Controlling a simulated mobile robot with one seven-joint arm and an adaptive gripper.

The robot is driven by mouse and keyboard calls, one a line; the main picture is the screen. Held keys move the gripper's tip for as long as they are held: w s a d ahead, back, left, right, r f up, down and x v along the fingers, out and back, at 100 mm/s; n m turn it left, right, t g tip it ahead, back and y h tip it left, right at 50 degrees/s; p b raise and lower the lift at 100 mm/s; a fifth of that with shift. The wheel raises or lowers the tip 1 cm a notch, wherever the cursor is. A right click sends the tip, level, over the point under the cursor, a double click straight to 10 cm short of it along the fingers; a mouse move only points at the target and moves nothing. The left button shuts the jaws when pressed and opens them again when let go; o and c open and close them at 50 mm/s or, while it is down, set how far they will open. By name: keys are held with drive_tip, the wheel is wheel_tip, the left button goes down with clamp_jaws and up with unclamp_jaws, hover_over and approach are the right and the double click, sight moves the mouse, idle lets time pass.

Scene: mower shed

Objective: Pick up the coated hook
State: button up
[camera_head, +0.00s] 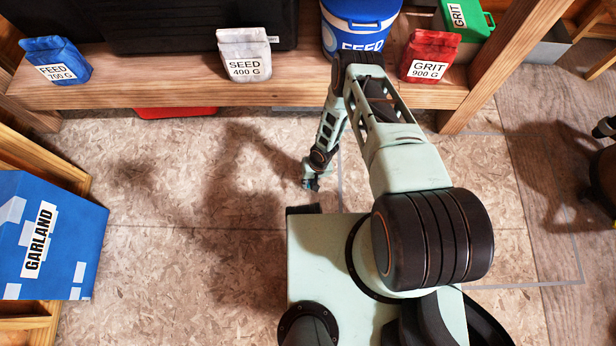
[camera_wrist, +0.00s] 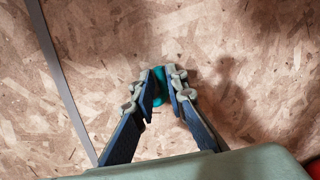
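My gripper (camera_wrist: 161,84) points down at the floor in the wrist view, its two fingers close together with a narrow gap. A small teal thing (camera_wrist: 158,86), which looks like the coated hook, shows in that gap at the fingertips. The fingers hide most of it, so its shape is unclear. I cannot tell whether the fingers press on it or only stand around it, nor whether it touches the floor. In the head view my gripper (camera_head: 311,183) is low over the floor, just beyond my base, and the hook cannot be made out clearly.
A wooden shelf (camera_head: 290,92) runs behind, with a seed bag (camera_head: 245,54), a blue feed bag (camera_head: 56,60), a grit bag (camera_head: 429,56) and a blue feed bucket (camera_head: 360,28). A blue Garland box (camera_head: 70,240) stands left. The floor left of my gripper is clear.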

clamp_jaws()
